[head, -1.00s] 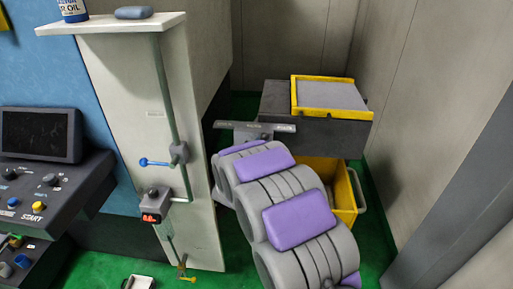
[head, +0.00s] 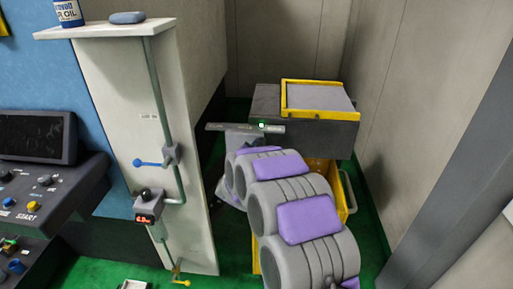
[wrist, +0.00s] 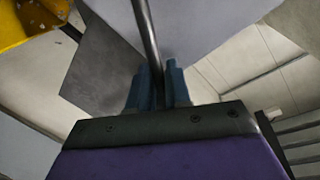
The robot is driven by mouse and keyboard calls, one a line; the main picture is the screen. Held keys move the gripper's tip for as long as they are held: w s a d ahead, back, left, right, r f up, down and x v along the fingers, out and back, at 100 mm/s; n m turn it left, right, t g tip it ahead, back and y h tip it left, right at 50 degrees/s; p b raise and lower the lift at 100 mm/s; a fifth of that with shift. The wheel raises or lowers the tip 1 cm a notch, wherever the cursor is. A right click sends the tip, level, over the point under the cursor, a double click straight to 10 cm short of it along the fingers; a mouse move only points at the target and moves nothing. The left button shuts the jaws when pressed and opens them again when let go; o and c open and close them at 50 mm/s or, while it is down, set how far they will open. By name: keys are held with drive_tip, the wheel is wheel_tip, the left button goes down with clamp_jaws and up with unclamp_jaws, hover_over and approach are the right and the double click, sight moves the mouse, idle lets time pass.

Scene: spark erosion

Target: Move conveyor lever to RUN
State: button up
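In the wrist view my gripper (wrist: 158,85) has its two blue fingers close together. A thin dark rod, which looks like the conveyor lever (wrist: 146,30), runs from the top edge down between them and fills the gap. In the head view my fingers are hidden behind my grey and purple arm. A grey label plate (head: 228,127) stands just beyond the arm, its lettering too small to read. A small white knob (head: 261,125) shows at the plate; I cannot tell if it is the lever's end.
A dark grey box with a yellow-framed top (head: 320,113) stands behind the plate, with a yellow bin (head: 347,200) below. A pale cabinet (head: 115,100) with pipe, blue valve handle (head: 147,163) and red-lit gauge stands left. Grey walls close off the back and right.

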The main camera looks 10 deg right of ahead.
drive_tip(key=shift+o, duration=1)
drive_tip(key=shift+d+f, duration=0.1)
drive_tip(key=shift+s, duration=0.1)
drive_tip(key=p+v, duration=0.3)
drive_tip(key=v, duration=1.4)
